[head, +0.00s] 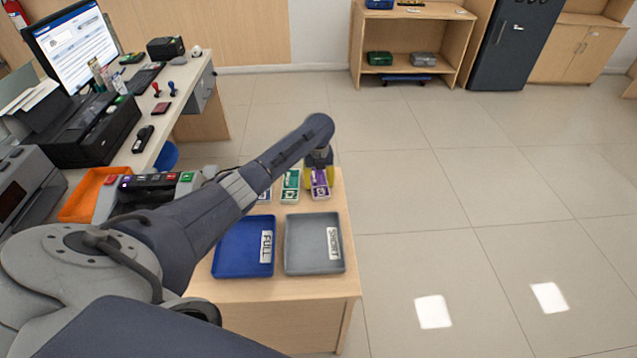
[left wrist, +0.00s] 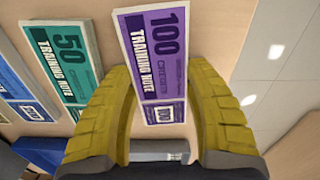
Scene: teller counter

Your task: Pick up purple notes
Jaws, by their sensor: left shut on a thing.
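The purple notes (head: 319,184) are a stack marked 100 at the back right of the small wooden table. In the left wrist view the purple notes (left wrist: 160,50) stand between the two yellow fingers. My left gripper (head: 320,172) is at the stack, its arm reaching across the table from the left. In the left wrist view my left gripper (left wrist: 160,110) has its fingers on both sides of the notes, shut on them. Whether the stack is clear of the table top cannot be told. My right gripper is not in view.
Green notes (head: 290,186) marked 50 lie just left of the purple ones, with blue notes (left wrist: 20,93) beyond. A blue FULL tray (head: 235,258) and a grey SHORT tray (head: 305,258) sit in front. An orange tray (head: 82,203) and counter machines stand left.

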